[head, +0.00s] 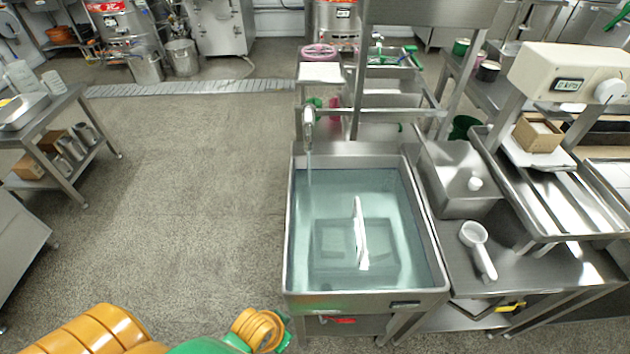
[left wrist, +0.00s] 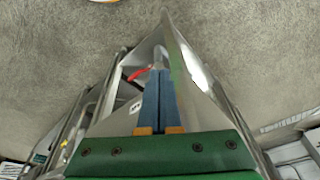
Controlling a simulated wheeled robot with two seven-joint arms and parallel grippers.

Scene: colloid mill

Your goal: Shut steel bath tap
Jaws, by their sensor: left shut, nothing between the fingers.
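The steel bath (head: 292,225) is full of clear water, with a white upright piece and a submerged block inside. At its far left corner the steel tap (head: 308,118) pours a thin stream into it. A red lever (head: 337,320) sits below the bath's front rim; it also shows in the left wrist view (left wrist: 137,73), just left of my fingertips and seemingly apart from them. My left gripper (left wrist: 159,75) has its blue fingers together, empty, near the bath's front. In the head view, my left arm is at the bottom left and the fingers are hidden.
A steel bench (head: 515,265) with a white scoop (head: 478,250) stands right of the bath. A yellow handle (head: 510,307) is under it. A steel shelf table (head: 55,120) is at the left. The floor left of the bath is clear.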

